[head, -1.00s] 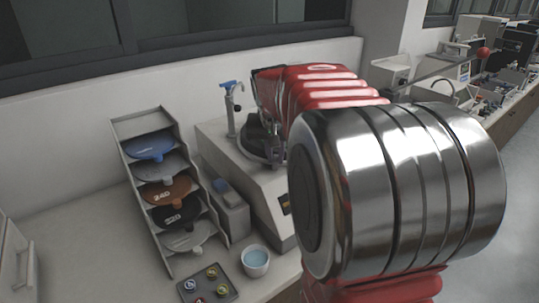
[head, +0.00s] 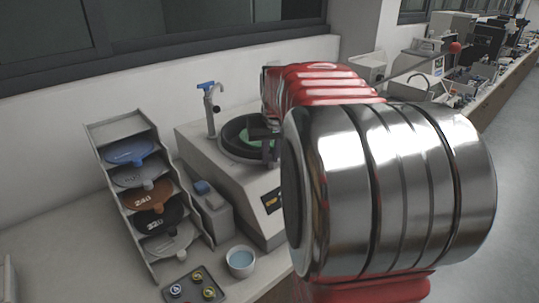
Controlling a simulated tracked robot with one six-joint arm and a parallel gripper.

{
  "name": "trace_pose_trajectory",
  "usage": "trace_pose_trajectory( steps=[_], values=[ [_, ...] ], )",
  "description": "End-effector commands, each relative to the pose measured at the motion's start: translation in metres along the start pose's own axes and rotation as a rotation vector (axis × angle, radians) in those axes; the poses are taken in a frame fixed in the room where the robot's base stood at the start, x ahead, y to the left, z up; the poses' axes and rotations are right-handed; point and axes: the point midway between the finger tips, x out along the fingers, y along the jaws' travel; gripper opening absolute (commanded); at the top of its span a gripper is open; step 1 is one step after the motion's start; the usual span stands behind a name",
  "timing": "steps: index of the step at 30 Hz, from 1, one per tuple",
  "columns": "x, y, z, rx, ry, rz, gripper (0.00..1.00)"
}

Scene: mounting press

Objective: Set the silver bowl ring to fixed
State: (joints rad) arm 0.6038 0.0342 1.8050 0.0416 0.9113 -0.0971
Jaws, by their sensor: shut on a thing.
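The grinder-polisher (head: 262,192) is a pale bench machine with a round dark bowl and a green disc (head: 237,132) inside it. The silver bowl ring (head: 226,149) runs around the bowl's rim. My gripper (head: 268,150), dark and small in the picture, is at the right side of the bowl. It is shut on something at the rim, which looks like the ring. The fingertips and contact are partly hidden by my red and silver arm, which also covers the machine's right side. The ring's setting cannot be read.
A blue-topped tap (head: 209,105) stands behind the bowl on the left. A sloped rack (head: 124,188) of coloured discs is further left. A cup of blue liquid (head: 240,262) and a tray of small round pieces (head: 193,287) sit in front. A wall is behind.

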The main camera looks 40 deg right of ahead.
Motion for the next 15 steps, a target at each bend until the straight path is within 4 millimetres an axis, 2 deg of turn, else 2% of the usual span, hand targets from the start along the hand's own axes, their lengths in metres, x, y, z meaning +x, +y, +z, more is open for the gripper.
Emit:
trace_pose_trajectory(
  steps=[1, 2, 9, 15],
  values=[
    [-0.0002, 0.0031, -0.0003, -0.003, 0.001, 0.006, 0.0],
    [-0.0002, 0.0032, -0.0003, -0.003, 0.001, 0.007, 0.15],
    [-0.0002, 0.0023, -0.0002, -0.001, 0.001, 0.005, 0.32],
    [-0.0002, 0.0018, -0.0001, 0.0, 0.0, 0.004, 0.33]
  ],
)
